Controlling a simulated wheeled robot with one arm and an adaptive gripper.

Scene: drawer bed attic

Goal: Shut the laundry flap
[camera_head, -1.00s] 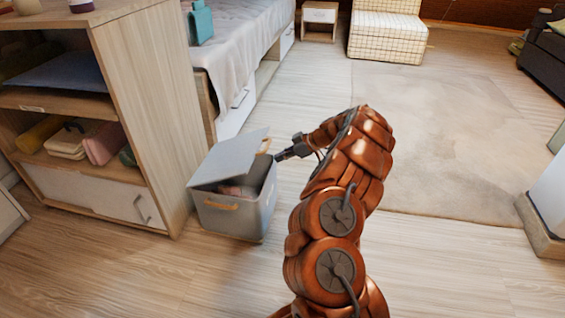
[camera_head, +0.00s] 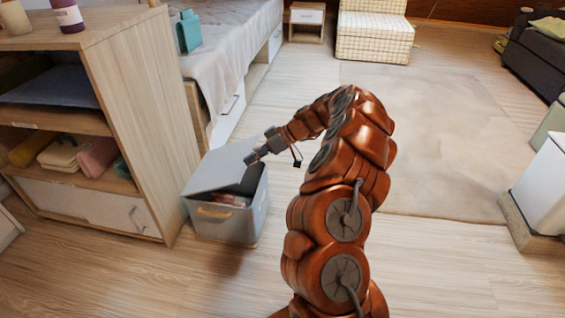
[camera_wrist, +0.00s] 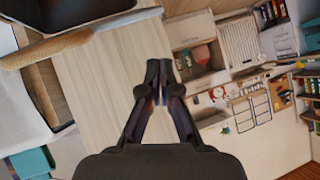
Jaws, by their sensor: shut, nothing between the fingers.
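The laundry box (camera_head: 228,224) is a grey bin with a tan handle, standing on the floor beside the wooden shelf unit. Its grey flap (camera_head: 216,168) is partly open, tilted up above the rim, with a gap at the front and right. Reddish contents (camera_head: 232,200) show through the gap. My gripper (camera_head: 250,159) is shut and empty, at the right edge of the flap; I cannot tell whether it touches. In the wrist view the fingertips (camera_wrist: 158,68) are together with nothing between them.
The shelf unit (camera_head: 150,120) stands close on the left of the box. The bed (camera_head: 235,50) is behind it, with a teal bag (camera_head: 188,32) on it. The floor and pale rug (camera_head: 430,140) to the right are clear.

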